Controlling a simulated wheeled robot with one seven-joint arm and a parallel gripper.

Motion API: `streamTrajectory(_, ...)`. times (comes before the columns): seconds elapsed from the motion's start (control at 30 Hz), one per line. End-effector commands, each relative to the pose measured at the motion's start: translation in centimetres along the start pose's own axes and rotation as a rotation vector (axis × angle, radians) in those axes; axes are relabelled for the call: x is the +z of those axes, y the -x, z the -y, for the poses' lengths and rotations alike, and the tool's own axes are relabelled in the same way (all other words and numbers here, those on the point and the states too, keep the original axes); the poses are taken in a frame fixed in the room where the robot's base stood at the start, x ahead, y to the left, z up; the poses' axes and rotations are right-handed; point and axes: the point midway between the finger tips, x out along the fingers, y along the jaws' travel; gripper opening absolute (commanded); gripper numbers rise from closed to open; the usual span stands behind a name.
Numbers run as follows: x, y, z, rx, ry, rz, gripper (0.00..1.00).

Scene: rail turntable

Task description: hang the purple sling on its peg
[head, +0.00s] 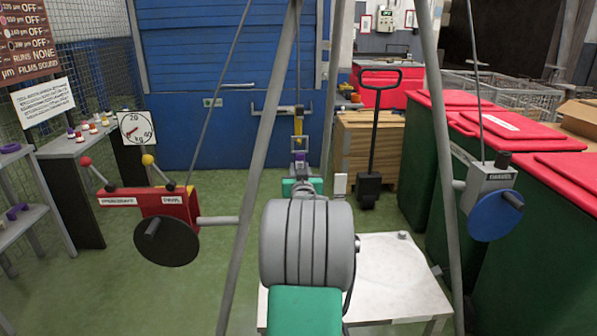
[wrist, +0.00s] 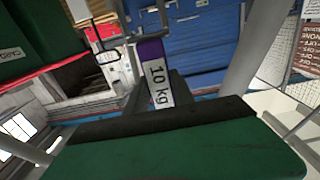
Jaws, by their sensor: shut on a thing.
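The purple sling (wrist: 150,50) shows in the wrist view as a short purple band with a white "10 kg" tag (wrist: 157,85). My gripper (wrist: 160,98) is shut on it, with dark fingers on both sides of the tag. In the head view a small patch of the purple sling (head: 299,157) shows just above my gripper (head: 300,182), beyond my grey arm. A yellow and grey hanging fitting (head: 298,125) is right above it; I cannot tell whether they touch. I cannot make out the sling's own peg.
Grey tripod legs (head: 436,130) frame my arm. A red crank unit (head: 165,205) with a black disc stands left, and a grey unit with a blue disc (head: 492,214) right. A white table (head: 395,280) lies below. Shelves (head: 50,150) with purple items are far left; green bins (head: 480,200) right.

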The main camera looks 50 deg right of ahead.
Motion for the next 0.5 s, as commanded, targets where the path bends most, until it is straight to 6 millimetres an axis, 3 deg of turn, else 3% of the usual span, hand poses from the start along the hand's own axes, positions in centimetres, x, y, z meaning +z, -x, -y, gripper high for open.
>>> streamTrajectory(0.5,0.0,3.0,0.0,0.001,0.001,-0.002,0.0)
